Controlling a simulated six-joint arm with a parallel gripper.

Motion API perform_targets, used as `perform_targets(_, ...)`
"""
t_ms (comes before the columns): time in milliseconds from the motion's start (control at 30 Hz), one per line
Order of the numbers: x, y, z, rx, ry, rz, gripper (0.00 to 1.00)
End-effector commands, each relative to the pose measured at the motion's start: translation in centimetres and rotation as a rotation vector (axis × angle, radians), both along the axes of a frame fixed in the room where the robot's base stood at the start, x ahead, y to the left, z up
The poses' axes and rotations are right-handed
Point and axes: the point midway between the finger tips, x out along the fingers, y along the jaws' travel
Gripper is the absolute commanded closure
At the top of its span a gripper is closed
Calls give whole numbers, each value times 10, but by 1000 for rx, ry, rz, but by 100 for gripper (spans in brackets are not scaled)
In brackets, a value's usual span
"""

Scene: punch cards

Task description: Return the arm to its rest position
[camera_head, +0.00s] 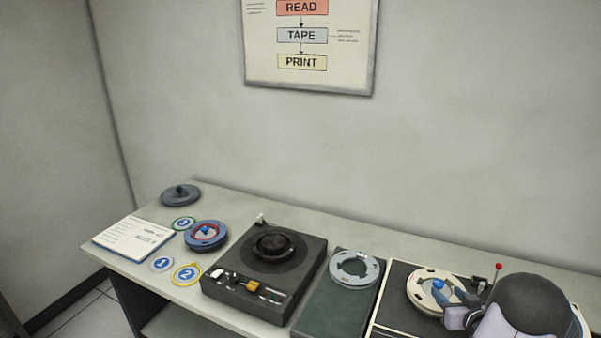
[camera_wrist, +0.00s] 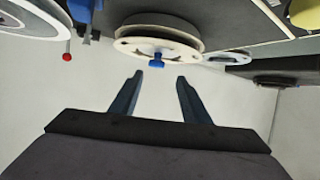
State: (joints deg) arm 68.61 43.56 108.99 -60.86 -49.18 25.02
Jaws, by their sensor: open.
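My gripper (camera_wrist: 160,77) is open in the wrist view, with its two dark blue fingers apart and nothing between them. A cream reel (camera_wrist: 135,46) with a blue knob (camera_wrist: 157,60) lies just beyond the fingertips, with a visible gap. In the head view my gripper (camera_head: 455,297) is at the lower right, beside the same cream reel (camera_head: 418,287) on a dark panel. My dark rounded wrist hides part of the bench there.
A black tape unit (camera_head: 265,262) stands mid-bench. A grey reel (camera_head: 354,268) lies on a green panel. A blue reel (camera_head: 206,236), numbered rings, an open booklet (camera_head: 134,238) and a dark disc (camera_head: 181,194) are left. A red-tipped rod (camera_head: 497,268) stands near my wrist.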

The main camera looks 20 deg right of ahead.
Motion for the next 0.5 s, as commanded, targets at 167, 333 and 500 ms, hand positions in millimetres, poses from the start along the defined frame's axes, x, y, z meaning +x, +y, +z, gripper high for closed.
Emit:
perform_targets(167,35,39,9,-15,124,-7,57)
perform_targets(333,57,114,13,-5,314,-11,57)
perform_targets(500,43,212,12,41,529,21,57)
